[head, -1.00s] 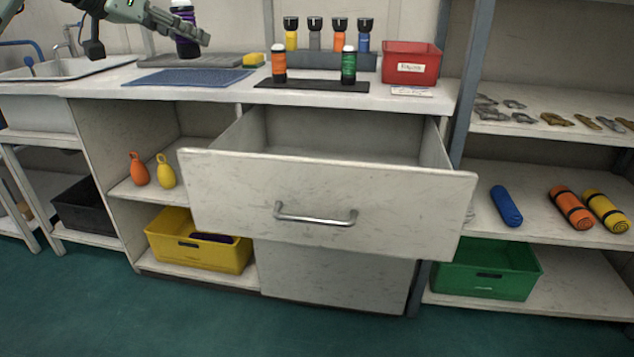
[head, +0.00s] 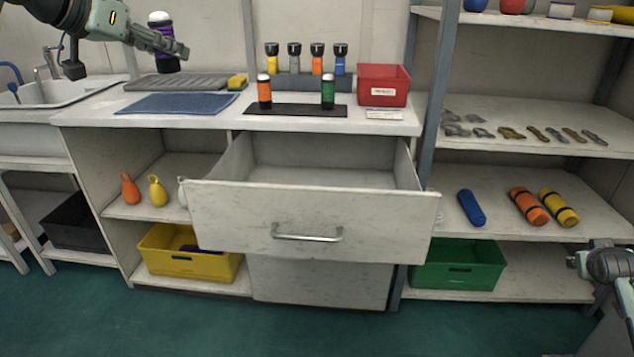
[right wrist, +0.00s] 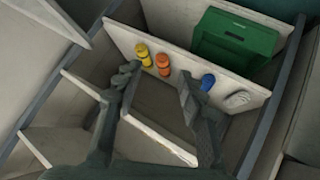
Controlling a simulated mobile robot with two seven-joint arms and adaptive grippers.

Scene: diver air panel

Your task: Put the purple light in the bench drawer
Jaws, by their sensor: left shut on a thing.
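The purple light (head: 162,22), a dark torch with a purple body and a white top, is upright above the back left of the bench. My left gripper (head: 172,47) is shut on it; its fingers partly cover the light. The bench drawer (head: 310,223) is pulled out, with a bar handle on its front. The visible part of its inside is empty. My right gripper shows at the right edge of the head view (head: 590,262), away from the drawer. In the right wrist view its fingers (right wrist: 157,85) are apart with nothing between them.
On the bench, an orange light (head: 264,92) and a green light (head: 327,93) stand on a dark mat, before a rack of several lights (head: 305,80). A red bin (head: 383,86) stands right. Right of the bench is a shelf unit (head: 520,180) with rolls and a green crate (head: 457,265).

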